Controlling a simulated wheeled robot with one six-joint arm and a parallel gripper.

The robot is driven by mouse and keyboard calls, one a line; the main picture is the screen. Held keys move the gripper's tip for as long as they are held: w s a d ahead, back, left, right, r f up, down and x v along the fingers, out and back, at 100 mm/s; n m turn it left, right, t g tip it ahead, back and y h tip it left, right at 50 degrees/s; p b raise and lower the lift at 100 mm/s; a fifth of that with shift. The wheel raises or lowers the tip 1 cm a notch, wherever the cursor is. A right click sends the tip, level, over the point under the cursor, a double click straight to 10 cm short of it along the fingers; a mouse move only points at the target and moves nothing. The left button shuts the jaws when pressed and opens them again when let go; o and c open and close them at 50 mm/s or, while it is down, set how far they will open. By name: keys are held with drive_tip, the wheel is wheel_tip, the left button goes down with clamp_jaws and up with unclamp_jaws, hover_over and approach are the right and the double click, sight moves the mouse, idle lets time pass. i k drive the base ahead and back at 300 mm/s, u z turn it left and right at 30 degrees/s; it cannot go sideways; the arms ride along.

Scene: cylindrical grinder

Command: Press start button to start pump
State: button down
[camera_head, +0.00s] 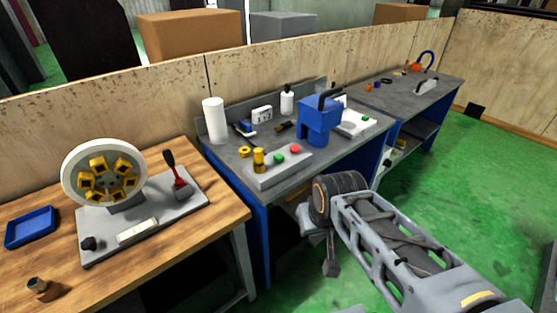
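A grey control box (272,178) sits near the front edge of the grey-topped bench. It carries a green button (279,159), a red button (295,149) to its right, and a yellow cylindrical part at its left end. No label on the buttons is readable. A blue housing with a dark handle (320,123), possibly the pump, stands behind it. My arm comes in from the lower right. My gripper (331,268) seems to hang below the arm's far end, in front of the bench, apart from the buttons. Its fingers are not clearly visible.
A wooden table (190,235) at left holds a wheel-like fixture (104,172) and a blue tray (31,227). On the grey bench (222,158) are a white roll (214,120) and a white bottle (287,100). Another bench (425,95) stands behind. Green floor at right is open.

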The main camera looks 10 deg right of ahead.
sight(278, 158)
drive_tip(key=u, duration=0.75)
drive_tip(key=i, duration=0.7)
drive_tip(key=z, duration=0.2)
